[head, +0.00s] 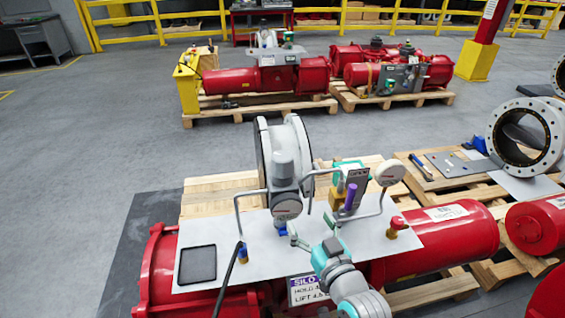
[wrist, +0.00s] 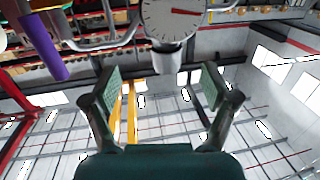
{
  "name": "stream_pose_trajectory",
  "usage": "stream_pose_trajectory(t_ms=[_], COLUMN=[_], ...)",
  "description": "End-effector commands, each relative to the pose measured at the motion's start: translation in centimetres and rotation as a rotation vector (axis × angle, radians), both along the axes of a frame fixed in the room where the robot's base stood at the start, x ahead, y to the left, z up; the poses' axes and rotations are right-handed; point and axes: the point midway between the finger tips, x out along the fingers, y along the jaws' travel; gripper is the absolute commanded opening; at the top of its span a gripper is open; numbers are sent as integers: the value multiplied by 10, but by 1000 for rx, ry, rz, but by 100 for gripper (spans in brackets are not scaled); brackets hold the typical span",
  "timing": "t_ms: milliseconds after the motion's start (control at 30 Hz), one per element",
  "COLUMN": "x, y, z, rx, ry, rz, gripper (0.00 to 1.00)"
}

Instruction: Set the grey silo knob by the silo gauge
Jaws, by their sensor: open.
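My gripper (wrist: 160,88) is open and empty, its two dark green fingers spread apart. In the head view my gripper (head: 313,232) is over the white panel, low in front of a round grey gauge (head: 287,209). A white gauge (wrist: 172,20) with a red needle shows at the top of the wrist view, just beyond the fingers, its needle pointing right in that picture. The wrist picture appears upside down. A sign starting with "SILO" (head: 310,286) is on the panel's front edge. I cannot clearly make out the grey silo knob.
The white panel (head: 325,250) lies over a red actuator (head: 455,235). A purple cylinder (head: 350,196) and a second gauge (head: 390,173) stand to the right, with bent grey pipes (head: 240,215) around. A black square tray (head: 197,264) lies at the left.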

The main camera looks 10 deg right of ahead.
Motion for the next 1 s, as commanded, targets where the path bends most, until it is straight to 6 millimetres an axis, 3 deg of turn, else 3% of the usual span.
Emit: stream_pose_trajectory(t_ms=[100,300,567,1000], x=[27,49,67,137], y=[5,11,15,31], z=[32,61,67,67], rx=[-8,-19,-21,-20], ry=[-27,-44,-47,-47], rz=[26,52,59,59], gripper=[86,86,86,86])
